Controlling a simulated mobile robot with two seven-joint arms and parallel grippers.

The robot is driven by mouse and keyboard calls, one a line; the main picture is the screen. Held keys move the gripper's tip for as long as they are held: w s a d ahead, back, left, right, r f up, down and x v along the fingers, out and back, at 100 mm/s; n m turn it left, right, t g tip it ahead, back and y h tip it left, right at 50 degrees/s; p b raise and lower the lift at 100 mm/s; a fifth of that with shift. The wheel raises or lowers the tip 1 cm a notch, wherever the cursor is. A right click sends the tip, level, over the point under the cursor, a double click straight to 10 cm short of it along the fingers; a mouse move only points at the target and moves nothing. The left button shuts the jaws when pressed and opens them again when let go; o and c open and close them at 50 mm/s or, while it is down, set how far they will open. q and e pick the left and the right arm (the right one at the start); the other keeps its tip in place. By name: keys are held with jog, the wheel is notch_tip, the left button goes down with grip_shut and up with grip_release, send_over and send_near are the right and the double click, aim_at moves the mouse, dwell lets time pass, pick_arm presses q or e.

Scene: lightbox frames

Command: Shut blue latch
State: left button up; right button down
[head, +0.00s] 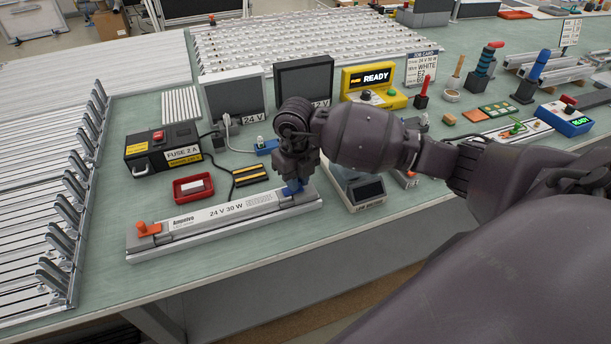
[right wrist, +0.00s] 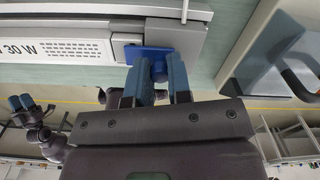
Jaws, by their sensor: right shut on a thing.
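The lamp bar marked 24 V 30 W (head: 230,212) lies in a long grey fixture (head: 180,246) near the table's front edge. The blue latch (head: 292,188) is at the fixture's right end, mostly hidden by my right gripper (head: 290,184) in the head view. In the right wrist view the blue latch (right wrist: 143,54) sits beside the bar's end cap, and my right gripper's blue-tipped fingers (right wrist: 162,76) are shut on its knob. An orange latch (head: 147,229) is at the left end. My left gripper (right wrist: 21,102) shows small at the wrist view's left, apparently empty; its opening is unclear.
A red tray (head: 193,188), a black fuse box (head: 163,148) and a black-and-yellow piece (head: 251,176) lie behind the fixture. A scale-like box (head: 365,192) stands close to its right. A yellow READY box (head: 372,87) is further back. Bare table lies in front left.

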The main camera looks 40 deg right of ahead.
jog(key=shift+a, duration=0.2)
jog(key=c, duration=1.1)
grip_release()
jog(key=shift+w+a, duration=0.1)
jog(key=shift+a, duration=0.05)
jog(key=shift+o, duration=0.2)
jog(key=shift+r, duration=0.15)
notch_tip(320, 180, up, 11)
jog(key=shift+f, duration=0.2)
